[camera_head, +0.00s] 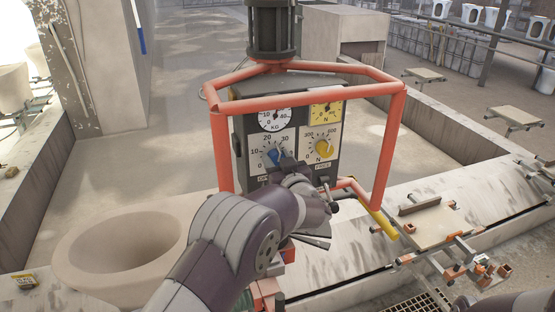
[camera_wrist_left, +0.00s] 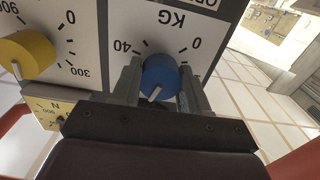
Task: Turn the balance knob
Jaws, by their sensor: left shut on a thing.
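A dark control box (camera_head: 238,140) hangs inside an orange tube frame. Its lower left dial carries a blue knob (camera_head: 274,157) with a light pointer, and the wrist view shows the KG scale around it. My left gripper (camera_wrist_left: 161,82) has one finger on each side of the blue knob (camera_wrist_left: 160,75) and is shut on it. In the head view my left arm and wrist cover the lower part of the box face. A yellow knob (camera_head: 324,148) sits on the N dial to the right. My right gripper is not in view.
The orange tube frame (camera_head: 386,150) surrounds the box closely on both sides. A large beige bowl (camera_head: 75,262) stands at the lower left. Wooden boards and clamps (camera_head: 440,222) lie on the ledge at the right. The floor behind is mostly open.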

